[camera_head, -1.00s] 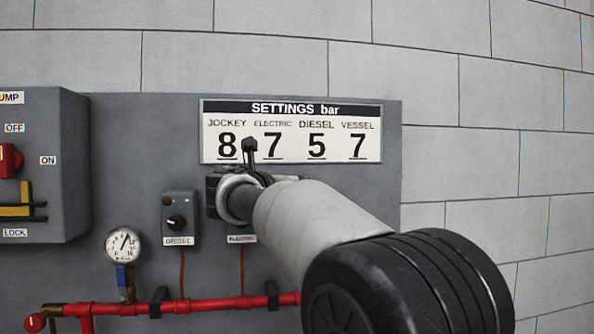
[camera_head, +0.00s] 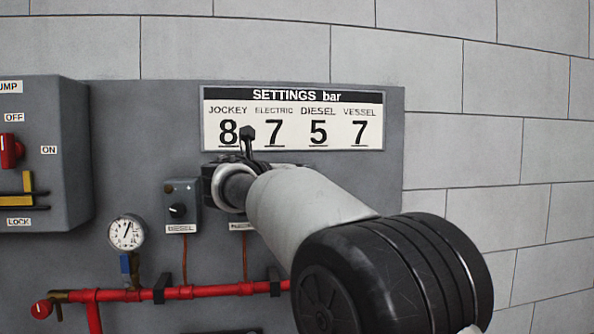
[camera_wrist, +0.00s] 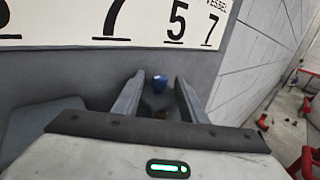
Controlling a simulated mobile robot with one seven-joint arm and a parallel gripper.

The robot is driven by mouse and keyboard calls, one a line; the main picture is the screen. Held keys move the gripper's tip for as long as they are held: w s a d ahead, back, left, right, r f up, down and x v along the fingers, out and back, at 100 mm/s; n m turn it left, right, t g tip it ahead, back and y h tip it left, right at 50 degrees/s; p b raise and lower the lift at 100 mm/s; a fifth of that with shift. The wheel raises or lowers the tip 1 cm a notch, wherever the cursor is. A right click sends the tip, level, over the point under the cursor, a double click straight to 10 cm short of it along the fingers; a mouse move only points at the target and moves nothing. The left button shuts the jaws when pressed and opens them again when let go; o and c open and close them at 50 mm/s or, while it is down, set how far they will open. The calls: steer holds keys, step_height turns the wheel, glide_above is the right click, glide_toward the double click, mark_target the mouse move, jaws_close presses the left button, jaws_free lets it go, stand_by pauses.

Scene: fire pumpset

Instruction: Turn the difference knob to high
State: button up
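No knob is marked as the difference knob. I cannot tell whether the fingers touch anything.
A SETTINGS bar sign (camera_head: 292,118) is above my gripper. A red pipe (camera_head: 205,291) runs below, with a pressure gauge (camera_head: 126,233) at left. A grey pump box (camera_head: 40,155) with a red switch sticks out further left. Bare block wall is at right.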

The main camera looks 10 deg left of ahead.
steer(key=shift+s+a, duration=0.1)
steer(key=v, duration=1.7)
